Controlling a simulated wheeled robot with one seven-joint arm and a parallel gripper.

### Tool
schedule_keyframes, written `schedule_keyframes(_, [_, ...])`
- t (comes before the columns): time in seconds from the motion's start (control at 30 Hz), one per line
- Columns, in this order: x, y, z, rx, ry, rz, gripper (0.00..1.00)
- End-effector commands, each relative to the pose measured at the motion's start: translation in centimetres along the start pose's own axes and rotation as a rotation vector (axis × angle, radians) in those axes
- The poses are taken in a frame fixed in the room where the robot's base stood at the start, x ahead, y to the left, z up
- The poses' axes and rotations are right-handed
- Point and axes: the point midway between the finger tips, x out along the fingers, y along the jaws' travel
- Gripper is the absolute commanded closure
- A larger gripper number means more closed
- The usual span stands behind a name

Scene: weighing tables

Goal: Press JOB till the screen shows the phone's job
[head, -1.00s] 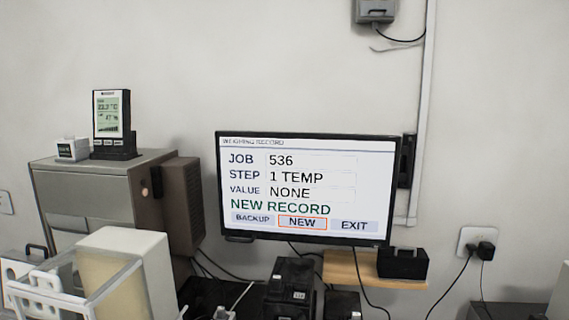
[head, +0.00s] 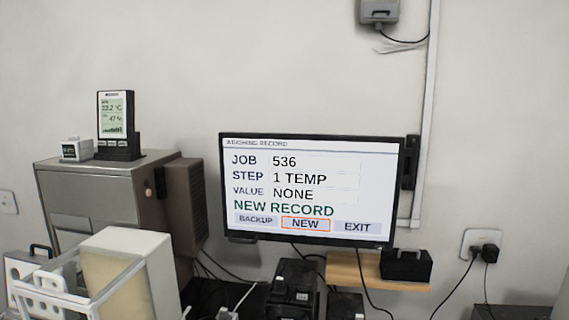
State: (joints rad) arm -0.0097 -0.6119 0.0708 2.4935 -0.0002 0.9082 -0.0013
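The screen (head: 375,190) hangs on the wall in the head view, titled WEIGHING RECORD. It reads JOB 536, STEP 1 TEMP, VALUE NONE, with NEW RECORD in green below. Along its bottom are BACKUP, NEW and EXIT; NEW is outlined in orange. A phone with a job on it cannot be made out. No button marked JOB can be made out apart from the screen's label. My gripper is not in view.
A grey cabinet (head: 100,190) stands at left with a temperature display (head: 115,122) on top. A white box (head: 150,270) and black devices (head: 294,290) crowd the lower edge. A wooden shelf (head: 345,270) holds a black box (head: 406,266).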

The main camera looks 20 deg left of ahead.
Motion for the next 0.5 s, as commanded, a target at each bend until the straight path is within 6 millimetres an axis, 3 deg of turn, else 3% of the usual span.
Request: schedule_keyframes(0.5, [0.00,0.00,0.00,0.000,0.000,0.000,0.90])
